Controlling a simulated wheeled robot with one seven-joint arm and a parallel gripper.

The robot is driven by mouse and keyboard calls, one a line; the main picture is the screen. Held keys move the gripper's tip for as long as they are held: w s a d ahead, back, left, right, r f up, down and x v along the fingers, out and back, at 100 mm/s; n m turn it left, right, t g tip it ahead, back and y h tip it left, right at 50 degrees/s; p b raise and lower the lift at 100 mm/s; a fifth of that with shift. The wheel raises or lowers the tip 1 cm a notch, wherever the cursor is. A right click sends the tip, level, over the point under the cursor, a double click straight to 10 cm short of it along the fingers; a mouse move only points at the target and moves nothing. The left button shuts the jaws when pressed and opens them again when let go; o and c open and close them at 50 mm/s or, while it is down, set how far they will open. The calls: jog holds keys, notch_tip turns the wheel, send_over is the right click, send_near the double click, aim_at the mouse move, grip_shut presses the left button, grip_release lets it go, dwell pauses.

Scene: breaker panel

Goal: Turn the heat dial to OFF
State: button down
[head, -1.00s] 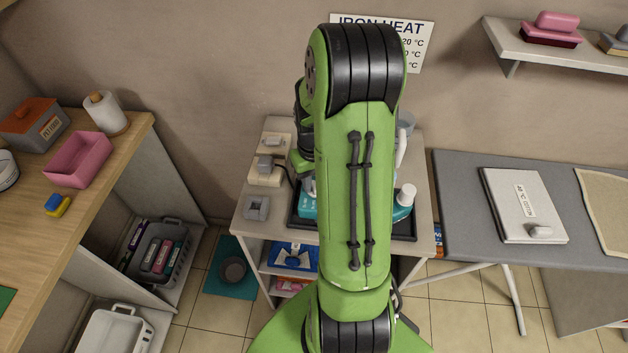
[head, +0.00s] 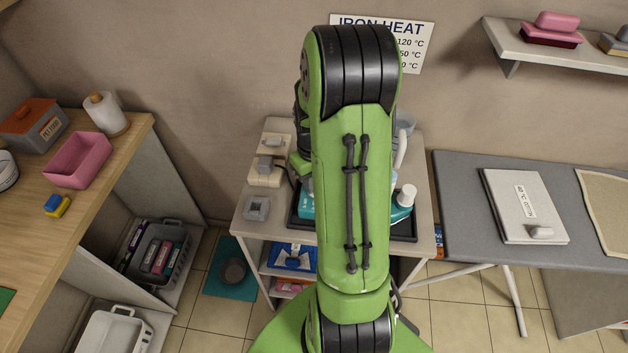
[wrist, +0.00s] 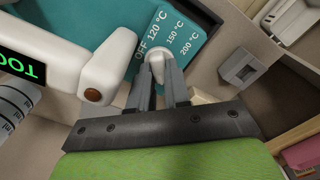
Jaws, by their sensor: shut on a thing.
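The heat dial (wrist: 157,52) is a small white knob on a teal face (wrist: 194,22) in the wrist view. OFF, 120 °C, 150 °C and 200 °C are printed around its far side. My gripper (wrist: 158,70) is shut on the dial, with one grey finger on each side. The dial's exact pointing is hard to tell between the fingers. In the head view the teal appliance (head: 307,205) stands on a small shelf unit, and my arm hides the dial and gripper.
A white handle with a brown end (wrist: 94,95) and a green-lit display (wrist: 18,65) lie left of my fingers. A grey switch (wrist: 241,68) sits to the right. The ironing board (head: 460,200) stands right of the shelf unit (head: 245,230).

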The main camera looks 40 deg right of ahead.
jog(key=n, duration=0.4)
jog(key=shift+a+n+b, duration=0.1)
jog(key=shift+n+b, duration=0.2)
jog(key=shift+b, duration=0.05)
jog(key=n+b, duration=0.1)
jog(key=n, duration=0.4)
jog(key=shift+a, duration=0.1)
jog(key=shift+n, duration=0.3)
jog(key=c, duration=1.4)
grip_release()
jog(key=shift+o, duration=0.2)
jog(key=shift+r, duration=0.1)
notch_tip(320, 180, up, 16)
jog(key=p, duration=0.3)
jog(key=shift+f, duration=0.2)
